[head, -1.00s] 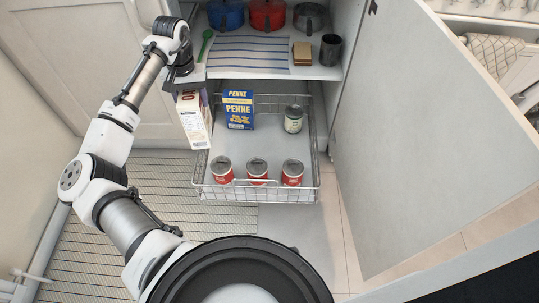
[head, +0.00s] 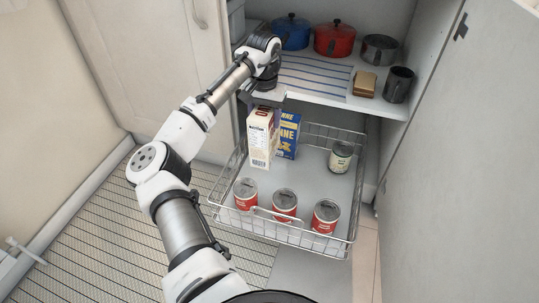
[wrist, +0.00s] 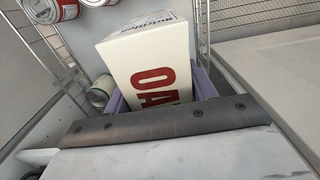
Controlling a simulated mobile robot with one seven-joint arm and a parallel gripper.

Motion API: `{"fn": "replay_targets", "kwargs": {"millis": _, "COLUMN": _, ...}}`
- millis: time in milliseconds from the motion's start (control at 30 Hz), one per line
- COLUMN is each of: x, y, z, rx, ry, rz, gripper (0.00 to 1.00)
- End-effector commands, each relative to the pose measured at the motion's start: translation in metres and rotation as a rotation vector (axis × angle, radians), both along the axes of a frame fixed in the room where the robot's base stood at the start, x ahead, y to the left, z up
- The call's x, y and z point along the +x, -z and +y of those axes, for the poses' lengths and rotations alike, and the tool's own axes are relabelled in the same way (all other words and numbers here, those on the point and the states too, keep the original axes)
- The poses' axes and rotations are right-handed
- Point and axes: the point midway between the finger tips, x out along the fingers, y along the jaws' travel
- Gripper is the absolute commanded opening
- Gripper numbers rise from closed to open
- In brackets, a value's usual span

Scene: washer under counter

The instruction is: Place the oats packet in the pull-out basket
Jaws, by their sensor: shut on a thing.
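The oats packet (head: 261,140) is a tall white box with red lettering, held upright in my gripper (head: 265,101). It also fills the middle of the wrist view (wrist: 150,65), with large red letters showing. The gripper is shut on its top end. In the head view the packet overlaps the left back part of the wire pull-out basket (head: 318,238) and partly covers the blue penne box (head: 289,138). I cannot tell whether its base touches the basket floor.
Three red cans (head: 284,204) stand along the basket's front, and a pale can (head: 340,157) at its back right. The basket's middle is clear. A shelf with pots (head: 334,39) and a striped mat (head: 312,79) lies above. A cabinet door (head: 455,160) stands open at right.

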Motion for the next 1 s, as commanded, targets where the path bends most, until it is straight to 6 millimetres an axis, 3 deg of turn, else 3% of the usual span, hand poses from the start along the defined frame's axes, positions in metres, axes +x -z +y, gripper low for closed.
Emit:
{"fn": "replay_targets", "kwargs": {"millis": 33, "x": 0.0, "y": 0.018, "z": 0.001, "rx": 0.001, "ry": -0.001, "rz": 0.0, "gripper": 0.0}}
{"fn": "replay_targets", "kwargs": {"millis": 100, "x": 0.0, "y": 0.035, "z": 0.0, "rx": 0.001, "ry": 0.0, "rz": 0.0, "gripper": 0.0}}
{"fn": "replay_targets", "kwargs": {"millis": 300, "x": 0.0, "y": 0.068, "z": 0.0, "rx": 0.001, "ry": -0.001, "rz": -0.001, "gripper": 0.0}}
{"fn": "replay_targets", "kwargs": {"millis": 533, "x": 0.0, "y": 0.082, "z": 0.0, "rx": 0.0, "ry": -0.001, "rz": -0.001, "gripper": 0.0}}
{"fn": "replay_targets", "kwargs": {"millis": 767, "x": 0.0, "y": 0.115, "z": 0.0, "rx": 0.002, "ry": 0.0, "rz": -0.002, "gripper": 0.0}}
{"fn": "replay_targets", "kwargs": {"millis": 1000, "x": 0.0, "y": 0.117, "z": 0.0, "rx": 0.0, "ry": 0.0, "rz": -0.002, "gripper": 0.0}}
